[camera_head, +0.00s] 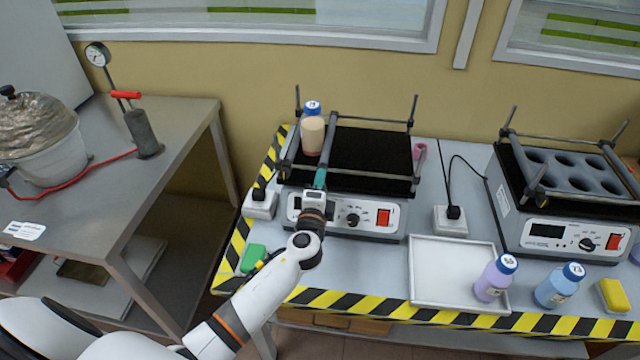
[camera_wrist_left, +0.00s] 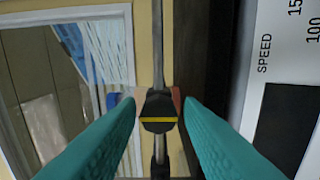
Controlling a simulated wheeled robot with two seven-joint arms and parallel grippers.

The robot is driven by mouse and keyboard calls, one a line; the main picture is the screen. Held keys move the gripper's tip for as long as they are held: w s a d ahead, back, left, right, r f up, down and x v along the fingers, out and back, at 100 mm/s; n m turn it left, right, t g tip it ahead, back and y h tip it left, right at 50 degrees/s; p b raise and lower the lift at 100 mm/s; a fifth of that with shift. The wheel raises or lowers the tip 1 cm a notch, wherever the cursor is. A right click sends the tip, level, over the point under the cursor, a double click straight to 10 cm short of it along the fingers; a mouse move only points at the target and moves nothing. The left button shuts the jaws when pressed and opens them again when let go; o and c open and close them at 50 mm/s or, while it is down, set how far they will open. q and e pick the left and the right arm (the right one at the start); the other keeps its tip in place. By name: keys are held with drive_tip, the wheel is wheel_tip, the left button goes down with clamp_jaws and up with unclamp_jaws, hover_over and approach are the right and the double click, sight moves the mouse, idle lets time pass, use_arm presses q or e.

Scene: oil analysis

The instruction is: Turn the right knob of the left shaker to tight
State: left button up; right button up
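The left shaker (camera_head: 384,205) stands at the left end of the table, with a black top, dark clamp bars and a white front panel. My left gripper (camera_head: 320,178) is at its front left, below a beige bottle (camera_head: 312,137) with a blue cap. In the left wrist view the two teal fingertips (camera_wrist_left: 158,103) stand apart, one on each side of a black knob (camera_wrist_left: 158,106) with a yellow line, in line with a metal bar. Narrow gaps seem to show beside the knob; contact is not clear. The gripper hides this knob in the head view.
A second shaker (camera_head: 575,232) stands at the right. A white tray (camera_head: 435,298), a purple bottle (camera_head: 490,283), a blue bottle (camera_head: 556,291) and a yellow block (camera_head: 614,296) are in front. A green-topped object (camera_head: 252,258) lies near my left forearm. A metal side table (camera_head: 75,215) is left.

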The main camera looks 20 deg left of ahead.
use_arm(q)
drive_tip(key=shift+o, duration=1.1)
drive_tip(key=b+v, duration=0.2)
drive_tip(key=v, duration=1)
drive_tip(key=shift+b, duration=0.3)
